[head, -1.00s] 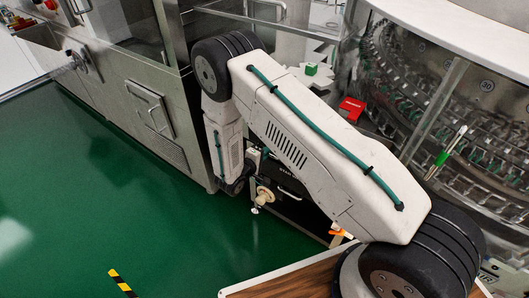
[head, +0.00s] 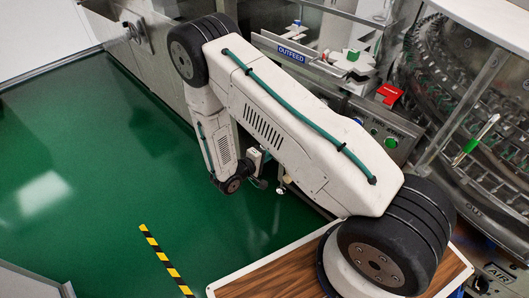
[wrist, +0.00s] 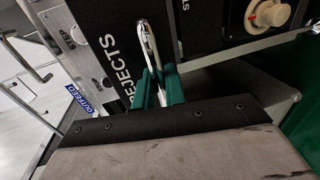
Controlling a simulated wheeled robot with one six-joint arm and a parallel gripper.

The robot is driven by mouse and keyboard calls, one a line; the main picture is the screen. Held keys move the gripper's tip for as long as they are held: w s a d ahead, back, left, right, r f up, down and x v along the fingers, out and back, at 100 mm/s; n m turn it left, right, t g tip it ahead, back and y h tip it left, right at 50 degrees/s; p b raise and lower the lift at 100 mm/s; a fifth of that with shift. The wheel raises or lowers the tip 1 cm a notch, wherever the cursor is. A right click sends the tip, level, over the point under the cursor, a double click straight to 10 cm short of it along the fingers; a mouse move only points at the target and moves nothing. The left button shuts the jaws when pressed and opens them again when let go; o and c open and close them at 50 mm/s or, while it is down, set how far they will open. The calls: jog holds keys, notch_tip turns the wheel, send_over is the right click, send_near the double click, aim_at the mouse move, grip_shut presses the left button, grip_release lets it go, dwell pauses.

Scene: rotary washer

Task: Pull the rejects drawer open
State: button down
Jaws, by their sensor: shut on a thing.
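In the wrist view the black rejects drawer front (wrist: 105,30) carries white REJECTS lettering, partly cut off by my gripper. A bright metal bar handle (wrist: 147,42) stands out from it. My gripper (wrist: 160,90) has green fingers, shut around the lower end of this handle. In the head view my own arm hides the drawer front, the handle and the fingers. I cannot tell how far the drawer is out from the cabinet.
A black panel with a cream and red knob (wrist: 268,14) lies right of the drawer. In the head view the OUTFEED sign (head: 291,54) and rotary machine (head: 455,75) are beyond my arm. Open green floor (head: 90,190) with striped tape (head: 165,260) lies left.

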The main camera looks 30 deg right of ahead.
jog(key=shift+s+a, duration=0.15)
jog(key=c, duration=1.5)
grip_release()
jog(key=shift+c, duration=0.2)
jog(key=v, duration=0.7)
jog(key=shift+a, duration=0.4)
jog(key=shift+s, duration=0.1)
